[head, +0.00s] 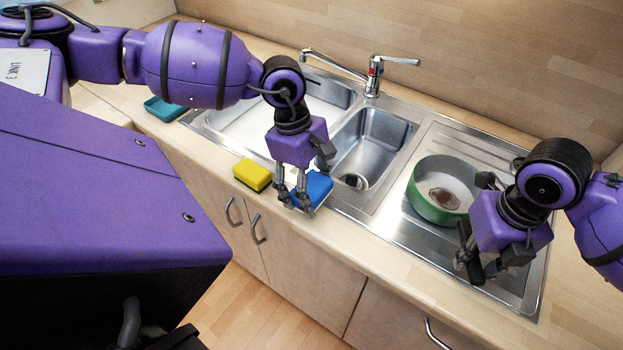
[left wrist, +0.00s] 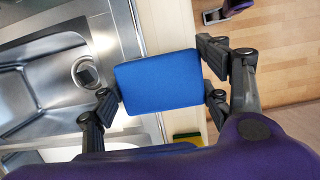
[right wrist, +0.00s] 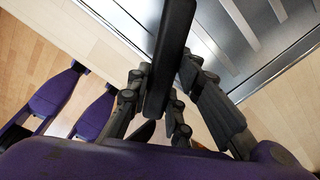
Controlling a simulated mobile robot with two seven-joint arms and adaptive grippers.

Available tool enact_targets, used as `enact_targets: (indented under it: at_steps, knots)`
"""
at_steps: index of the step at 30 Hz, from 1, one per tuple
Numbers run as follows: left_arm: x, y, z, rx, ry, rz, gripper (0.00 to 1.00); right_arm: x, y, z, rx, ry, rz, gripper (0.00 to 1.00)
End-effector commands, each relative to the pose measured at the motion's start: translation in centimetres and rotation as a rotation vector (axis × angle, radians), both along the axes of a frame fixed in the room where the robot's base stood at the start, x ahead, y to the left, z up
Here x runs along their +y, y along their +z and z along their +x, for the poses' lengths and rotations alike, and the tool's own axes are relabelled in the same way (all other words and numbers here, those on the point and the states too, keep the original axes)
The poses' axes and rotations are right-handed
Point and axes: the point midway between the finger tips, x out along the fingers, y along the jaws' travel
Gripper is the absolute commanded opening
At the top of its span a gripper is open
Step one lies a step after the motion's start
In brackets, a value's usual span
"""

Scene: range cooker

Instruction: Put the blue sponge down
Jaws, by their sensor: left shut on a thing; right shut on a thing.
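The blue sponge (head: 316,188) is between the fingers of my left gripper (head: 292,200), which is shut on it at the counter's front strip, by the sink edge. In the left wrist view the blue sponge (left wrist: 160,82) lies across the gap between the fingers (left wrist: 158,95). I cannot tell whether it touches the counter. My right gripper (head: 475,235) is at the front of the green pan (head: 436,207). In the right wrist view its fingers (right wrist: 158,95) are shut on a long dark bar (right wrist: 170,50), which looks like the pan's handle.
A yellow sponge (head: 252,175) lies on the counter (head: 330,235) left of my left gripper. The steel sink has a small basin (head: 372,145), a faucet (head: 374,78) and a drainboard (head: 520,285). The counter front between the grippers is clear.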

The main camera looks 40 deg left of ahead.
Motion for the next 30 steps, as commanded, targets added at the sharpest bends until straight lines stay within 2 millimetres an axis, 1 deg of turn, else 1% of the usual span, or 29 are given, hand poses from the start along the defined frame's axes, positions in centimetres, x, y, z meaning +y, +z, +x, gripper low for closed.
enact_targets:
  at_steps: [1, 4, 11, 21, 22, 24, 25, 26, 30]
  knots:
    - [-0.1, -0.9, -0.1, 0.004, 0.000, -0.002, 0.49, 0.0, -0.1, 0.0, 0.000, -0.002, -0.001, 0.05]
    - [0.0, -2.0, 0.0, 0.002, 0.000, 0.000, 0.49, 0.0, -0.1, 0.0, 0.000, -0.002, -0.001, 0.05]
    - [0.0, -2.1, 0.0, 0.000, 0.000, 0.000, 0.49, 0.0, -0.1, 0.1, 0.000, -0.002, -0.001, 0.05]
    - [-0.1, -3.0, 0.0, 0.002, 0.000, -0.001, 0.49, 0.0, -0.1, 0.1, 0.000, -0.002, -0.001, 0.05]
    - [0.0, -3.0, 0.0, 0.001, 0.000, -0.001, 0.73, 0.0, -0.1, 0.1, 0.000, -0.002, -0.001, 0.05]
    - [0.0, -3.0, 0.0, 0.001, 0.000, -0.001, 0.83, 0.0, -0.1, 0.1, 0.000, -0.002, -0.001, 0.05]
    - [0.0, -3.0, 0.0, 0.001, 0.000, -0.001, 0.86, 0.0, -0.1, 0.1, 0.000, -0.002, -0.001, 0.05]
    - [0.0, -3.0, 0.0, 0.001, 0.000, -0.001, 0.88, 0.0, -0.1, 0.1, 0.000, -0.002, -0.001, 0.05]
    - [0.0, -2.9, 0.0, 0.001, 0.000, -0.001, 0.88, 0.0, -0.1, 0.1, 0.000, -0.002, -0.001, 0.05]
